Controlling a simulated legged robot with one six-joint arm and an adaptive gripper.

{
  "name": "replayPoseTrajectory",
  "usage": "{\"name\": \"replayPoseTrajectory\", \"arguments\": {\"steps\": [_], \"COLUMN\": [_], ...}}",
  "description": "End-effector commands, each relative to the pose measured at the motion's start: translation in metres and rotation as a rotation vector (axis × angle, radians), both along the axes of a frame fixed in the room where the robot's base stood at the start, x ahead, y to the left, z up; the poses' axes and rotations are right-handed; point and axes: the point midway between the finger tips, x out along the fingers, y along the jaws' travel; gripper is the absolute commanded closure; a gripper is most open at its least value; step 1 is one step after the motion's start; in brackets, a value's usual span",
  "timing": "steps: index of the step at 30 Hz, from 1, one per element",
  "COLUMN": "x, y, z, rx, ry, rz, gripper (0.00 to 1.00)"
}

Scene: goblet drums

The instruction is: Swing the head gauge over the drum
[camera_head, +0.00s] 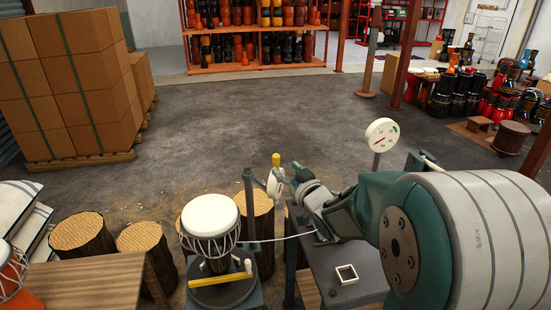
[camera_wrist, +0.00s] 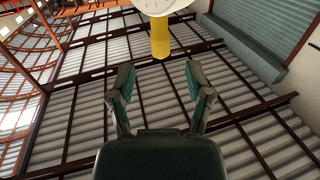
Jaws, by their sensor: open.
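The drum (camera_head: 211,215) has a white head and a roped white body, and stands on a round dark turntable at lower centre. Right of it, a white disc-shaped gauge (camera_head: 274,184) with a yellow handle (camera_head: 276,160) stands near a dark upright post (camera_head: 249,205). My gripper (camera_head: 288,175) is open, close to the gauge's right side in the head view. In the wrist view, the gauge's white dial (camera_wrist: 164,4) is cut off by the top edge. Its yellow handle (camera_wrist: 160,38) lies ahead of my open fingers (camera_wrist: 160,82), and contact cannot be made out.
A dark bench (camera_head: 350,262) holds a small white square frame (camera_head: 346,274). A round dial (camera_head: 382,134) stands behind my arm. Log stools (camera_head: 84,233) and stacked cartons (camera_head: 75,80) are left; open floor lies behind.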

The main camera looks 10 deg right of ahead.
Motion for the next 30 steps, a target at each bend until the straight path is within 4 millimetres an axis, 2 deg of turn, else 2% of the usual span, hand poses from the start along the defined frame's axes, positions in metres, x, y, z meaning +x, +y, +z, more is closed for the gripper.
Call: {"name": "replayPoseTrajectory", "arguments": {"steps": [3, 9, 13, 20, 21, 23, 24, 25, 26, 30], "x": [0.022, 0.048, 0.055, 0.056, 0.056, 0.056, 0.056, 0.056, 0.056, 0.056], "y": [0.006, 0.013, 0.015, 0.015, 0.015, 0.015, 0.015, 0.015, 0.015, 0.015], "z": [0.0, 0.0, 0.0, 0.0, 0.0, 0.0, 0.0, 0.0, 0.0, 0.0], "rx": [0.001, 0.001, 0.001, 0.0, 0.001, 0.0, 0.001, 0.0, 0.0, 0.0], "ry": [0.0, 0.0, 0.001, 0.0, 0.0, 0.0, 0.0, 0.0, 0.0, 0.0], "rz": [0.002, 0.0, 0.0, 0.0, 0.0, 0.0, 0.0, 0.0, 0.0, 0.0], "gripper": [0.35, 0.35, 0.35, 0.35, 0.39, 0.66, 0.84, 0.97, 1.0, 1.0]}}
